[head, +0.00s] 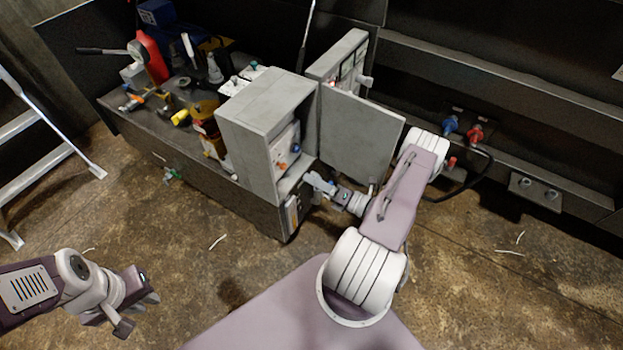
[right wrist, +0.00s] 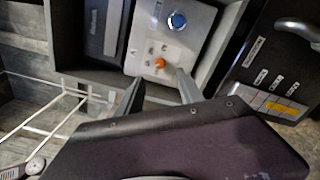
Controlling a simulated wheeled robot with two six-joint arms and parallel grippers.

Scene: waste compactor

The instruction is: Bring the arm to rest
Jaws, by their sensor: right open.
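My right arm reaches forward to an open grey cabinet (head: 262,115), whose door (head: 360,135) is swung out to the right. My right gripper (head: 318,182) is at the cabinet's lower front edge. In the right wrist view the right gripper (right wrist: 158,82) is open, with nothing between its fingers. Beyond the fingertips is a pale panel with an orange knob (right wrist: 159,63) and a blue button (right wrist: 177,21). My left gripper (head: 128,308) hangs over the bare floor at the lower left, away from any object; its jaw opening is unclear.
A dark workbench (head: 235,205) with tools and a red container (head: 153,58) stands left of the cabinet. A ladder (head: 35,125) is at far left. Blue and red connectors (head: 475,133) with a black cable are on the right wall. Floor around my base is mostly clear.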

